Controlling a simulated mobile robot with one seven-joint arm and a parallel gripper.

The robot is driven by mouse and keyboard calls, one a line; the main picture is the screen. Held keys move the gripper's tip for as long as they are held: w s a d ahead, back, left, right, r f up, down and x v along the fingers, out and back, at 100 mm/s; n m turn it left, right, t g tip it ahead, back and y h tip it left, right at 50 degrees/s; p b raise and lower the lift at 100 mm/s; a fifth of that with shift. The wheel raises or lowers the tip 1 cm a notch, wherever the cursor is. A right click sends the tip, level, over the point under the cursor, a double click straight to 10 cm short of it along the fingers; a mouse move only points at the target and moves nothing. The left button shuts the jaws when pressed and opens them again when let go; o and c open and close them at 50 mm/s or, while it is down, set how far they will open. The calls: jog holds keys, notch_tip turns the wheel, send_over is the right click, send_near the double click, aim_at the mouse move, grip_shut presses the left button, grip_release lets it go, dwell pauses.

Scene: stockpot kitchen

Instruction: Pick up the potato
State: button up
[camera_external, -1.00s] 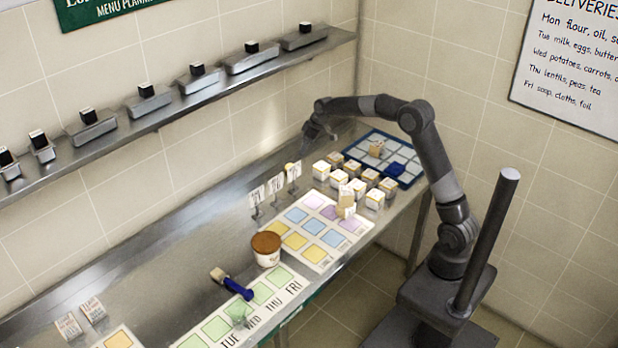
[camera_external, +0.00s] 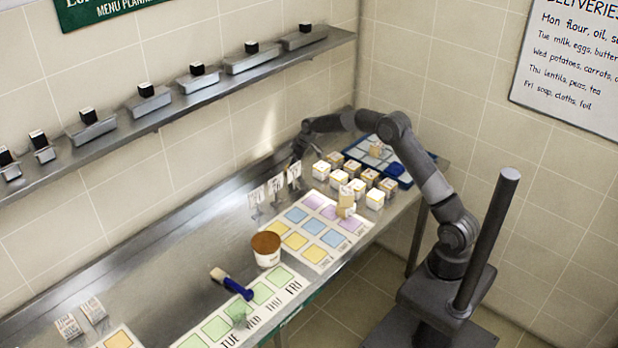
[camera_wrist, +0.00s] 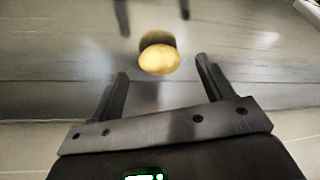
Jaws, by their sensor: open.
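The potato (camera_wrist: 159,59) is a yellow-brown oval lying on the steel counter in the wrist view. It sits just beyond and between my fingertips, and a dark shadow or reflection shows behind it. My gripper (camera_wrist: 160,80) is open and empty, one finger to each side of the potato's near side. In the external view my gripper (camera_external: 298,150) is low at the back of the counter near the wall. The potato is not visible there; the gripper and upright cards are around that spot.
Several white boxes (camera_external: 338,178) stand right of my gripper, by a blue tray (camera_external: 405,180). Upright cards (camera_external: 275,184) stand in front of it. The counter's back left is clear.

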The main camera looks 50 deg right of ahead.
jog(key=x, duration=0.3)
jog(key=shift+f, duration=0.15)
jog(key=shift+c, duration=0.5)
jog(key=c, duration=0.9)
jog(key=shift+c, duration=0.3)
